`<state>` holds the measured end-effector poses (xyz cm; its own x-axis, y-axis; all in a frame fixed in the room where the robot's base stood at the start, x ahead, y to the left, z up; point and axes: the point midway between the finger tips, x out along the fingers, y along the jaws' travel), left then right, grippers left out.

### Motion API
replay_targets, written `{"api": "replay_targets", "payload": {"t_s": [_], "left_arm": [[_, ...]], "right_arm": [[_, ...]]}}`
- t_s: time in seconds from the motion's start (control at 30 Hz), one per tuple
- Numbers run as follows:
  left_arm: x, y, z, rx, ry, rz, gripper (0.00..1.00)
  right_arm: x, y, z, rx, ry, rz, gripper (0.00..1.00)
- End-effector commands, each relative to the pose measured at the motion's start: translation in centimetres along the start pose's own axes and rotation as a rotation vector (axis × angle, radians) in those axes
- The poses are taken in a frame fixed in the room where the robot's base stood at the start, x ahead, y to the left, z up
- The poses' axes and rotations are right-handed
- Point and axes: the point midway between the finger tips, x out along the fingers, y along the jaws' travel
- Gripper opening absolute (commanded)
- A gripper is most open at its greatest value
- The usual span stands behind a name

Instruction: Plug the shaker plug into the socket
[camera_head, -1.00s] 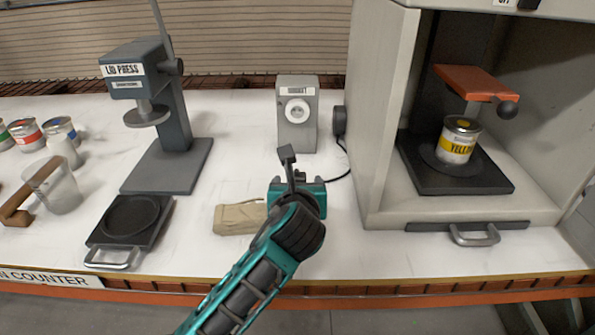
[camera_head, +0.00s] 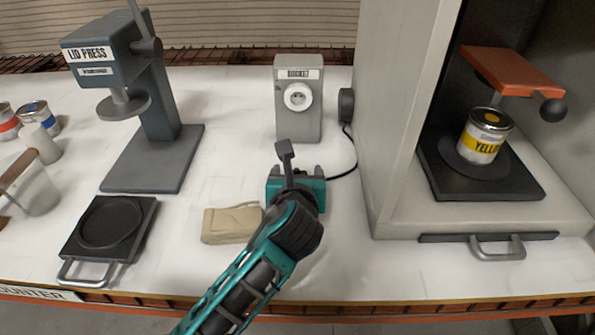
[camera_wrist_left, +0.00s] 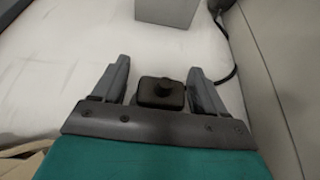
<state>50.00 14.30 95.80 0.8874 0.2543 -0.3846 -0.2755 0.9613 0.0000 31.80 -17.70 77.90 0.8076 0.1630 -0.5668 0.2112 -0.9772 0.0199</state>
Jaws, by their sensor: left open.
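The socket (camera_head: 298,120) is a grey upright box with a round white outlet face, standing at the back middle of the counter. Its lower part shows in the left wrist view (camera_wrist_left: 168,10). My left gripper (camera_head: 296,172) is low over the counter in front of the socket. In the left wrist view its two fingers (camera_wrist_left: 160,66) are apart. A small black block with a round knob, apparently the plug (camera_wrist_left: 162,93), lies between them with gaps visible on both sides. The gripper hides it in the head view. A black cord (camera_head: 344,172) runs from the shaker side towards it. My right gripper is out of view.
The grey shaker cabinet (camera_head: 400,130) stands at the right, with a yellow-labelled can (camera_head: 484,140) inside. A tan pouch (camera_head: 230,224) lies left of my gripper. The lid press (camera_head: 152,165) and a black tray (camera_head: 130,240) are farther left. White counter between gripper and socket is clear.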

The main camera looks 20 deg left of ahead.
Motion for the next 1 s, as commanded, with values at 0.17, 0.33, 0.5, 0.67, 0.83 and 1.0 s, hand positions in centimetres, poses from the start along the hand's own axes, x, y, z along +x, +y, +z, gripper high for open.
{"api": "replay_targets", "payload": {"t_s": [0.17,0.33,0.5,0.67,0.83,1.0], "left_arm": [[-0.03,0.01,-0.04,-0.001,0.000,0.000,0.72],[-0.02,0.01,-0.04,0.000,0.000,0.000,0.64],[-0.02,0.01,-0.04,0.000,0.000,0.000,0.47],[-0.01,0.02,-0.04,0.000,0.000,0.000,0.32],[-0.01,0.02,-0.01,0.000,-0.001,0.000,0.17],[-0.01,0.02,-0.01,0.000,-0.001,0.000,0.17]], "right_arm": [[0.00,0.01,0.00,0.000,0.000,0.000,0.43],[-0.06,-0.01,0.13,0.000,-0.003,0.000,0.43],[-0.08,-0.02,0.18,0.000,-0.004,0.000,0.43],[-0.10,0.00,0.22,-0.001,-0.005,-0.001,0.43],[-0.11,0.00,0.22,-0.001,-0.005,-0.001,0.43],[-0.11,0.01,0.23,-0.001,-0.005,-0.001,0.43]]}}
